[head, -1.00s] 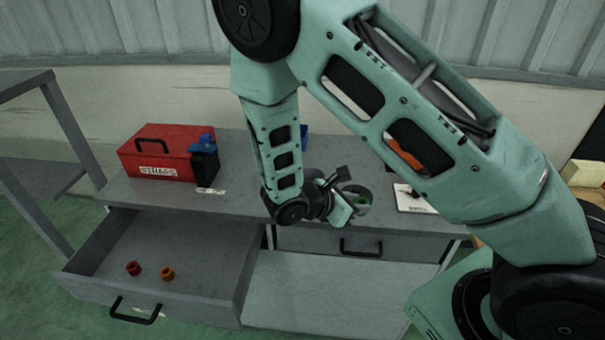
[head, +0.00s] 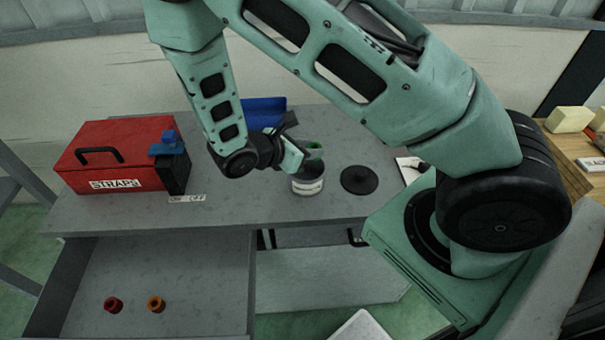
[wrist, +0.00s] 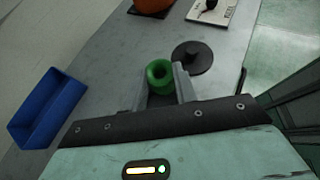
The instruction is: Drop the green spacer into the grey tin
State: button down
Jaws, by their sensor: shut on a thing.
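The green spacer (head: 315,150) is held between the fingers of my gripper (head: 304,153), which is shut on it. In the wrist view the spacer (wrist: 159,72) shows as a green ring between the two grey fingers. The grey tin (head: 308,185) stands on the workbench, with a pale label on its front. In the head view my gripper and the spacer are over the tin's open top, partly covering its rim. The gap in height between them is hard to tell. I cannot make out the tin in the wrist view.
A black round lid with a knob (head: 359,179) lies right of the tin. A blue bin (head: 262,111) stands behind my gripper. A red STRAPS box (head: 118,155) is at the left. Below it, an open drawer (head: 190,275) holds a red and an orange spacer.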

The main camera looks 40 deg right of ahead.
notch_tip(320, 180, down, 5)
jog(key=b, duration=0.3)
jog(key=shift+b, duration=0.3)
jog(key=c, duration=1)
grip_release()
jog(key=shift+a, duration=0.1)
jog(key=shift+b+v, duration=1.9)
jog(key=shift+v, duration=6.75)
